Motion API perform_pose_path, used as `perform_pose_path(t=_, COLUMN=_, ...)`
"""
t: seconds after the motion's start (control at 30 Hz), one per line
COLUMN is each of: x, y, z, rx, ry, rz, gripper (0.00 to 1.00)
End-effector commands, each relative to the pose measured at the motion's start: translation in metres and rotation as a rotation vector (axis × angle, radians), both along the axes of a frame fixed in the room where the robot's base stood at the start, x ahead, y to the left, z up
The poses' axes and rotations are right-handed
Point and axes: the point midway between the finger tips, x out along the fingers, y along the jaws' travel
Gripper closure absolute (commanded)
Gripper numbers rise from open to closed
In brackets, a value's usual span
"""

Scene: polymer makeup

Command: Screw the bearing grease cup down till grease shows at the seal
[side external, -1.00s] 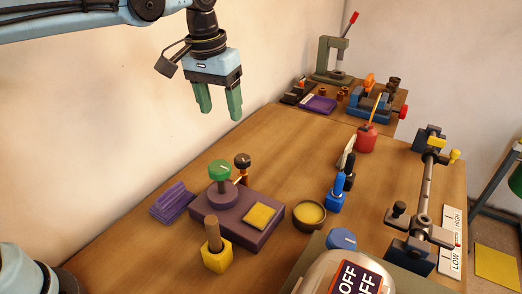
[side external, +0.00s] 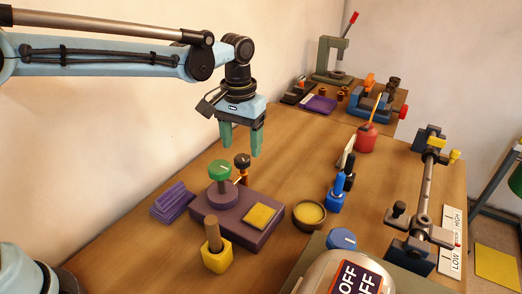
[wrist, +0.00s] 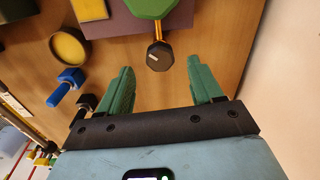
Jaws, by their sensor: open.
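A green cap (side external: 219,170) tops a short purple post on the purple block (side external: 240,197), likely the grease cup on its bearing. The cap also shows cut off at the top of the wrist view (wrist: 150,6). A black knob (side external: 242,160) on a brass stem stands just behind it. The same black knob (wrist: 159,56) lies ahead of the fingers in the wrist view. My gripper (side external: 241,145) is open and empty, with green fingers pointing down, above and behind the cap and knob. No grease at a seal can be made out.
A yellow pad (side external: 261,215) lies on the block. A yellow holder (side external: 216,258) with a brown handle stands in front, ribbed purple pieces (side external: 172,202) left. Bare table lies behind the block.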

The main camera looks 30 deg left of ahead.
Motion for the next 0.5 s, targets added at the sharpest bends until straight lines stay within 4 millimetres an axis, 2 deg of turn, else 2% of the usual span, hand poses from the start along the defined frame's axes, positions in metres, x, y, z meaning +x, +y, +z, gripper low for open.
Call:
perform_pose_path(t=0.2, x=0.0, y=0.0, z=-0.028, rx=0.0, ry=0.0, rz=0.0, gripper=0.35)
perform_pose_path(t=0.5, x=0.0, y=0.0, z=-0.037, rx=0.0, ry=0.0, rz=0.0, gripper=0.35)
